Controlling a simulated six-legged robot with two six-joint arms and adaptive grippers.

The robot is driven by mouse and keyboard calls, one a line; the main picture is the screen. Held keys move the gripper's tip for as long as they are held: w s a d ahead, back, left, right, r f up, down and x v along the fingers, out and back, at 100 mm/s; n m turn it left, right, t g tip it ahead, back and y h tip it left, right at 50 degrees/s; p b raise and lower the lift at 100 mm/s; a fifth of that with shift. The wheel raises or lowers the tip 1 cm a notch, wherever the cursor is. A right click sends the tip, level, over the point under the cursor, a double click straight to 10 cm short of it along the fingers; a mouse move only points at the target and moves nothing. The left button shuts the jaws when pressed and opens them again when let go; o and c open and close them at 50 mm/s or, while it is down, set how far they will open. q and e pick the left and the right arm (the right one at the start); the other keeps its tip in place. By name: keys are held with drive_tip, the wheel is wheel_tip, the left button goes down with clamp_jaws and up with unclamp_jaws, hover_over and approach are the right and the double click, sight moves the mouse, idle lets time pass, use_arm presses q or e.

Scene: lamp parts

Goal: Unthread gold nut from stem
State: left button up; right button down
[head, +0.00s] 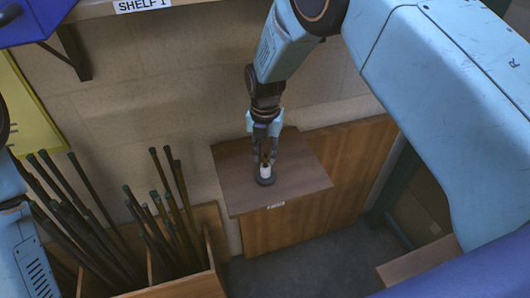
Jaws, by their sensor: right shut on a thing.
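A small lamp part with a white stem (265,171) and a dark round base (266,181) stands upright on a brown wooden cabinet top (232,186). A small gold-brown piece, which looks like the gold nut (265,159), shows at the top of the stem. My right gripper (266,157) points down from above and is shut on the nut, with its fingers on either side. The fingers partly hide the nut, and its threads are too small to make out. My left gripper is out of view; only part of my left arm shows at the left edge.
A wooden bin (190,280) with several dark rods (165,225) stands at the lower left. A shelf labelled SHELF 1 (142,5) is on the wall at the top left. The cabinet top around the base is clear. A wooden panel (360,150) adjoins it on the right.

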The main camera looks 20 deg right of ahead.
drive_tip(key=shift+s+r, duration=0.1)
drive_tip(key=shift+r, duration=0.05)
drive_tip(key=shift+r, duration=2.1)
drive_tip(key=shift+r, duration=0.1)
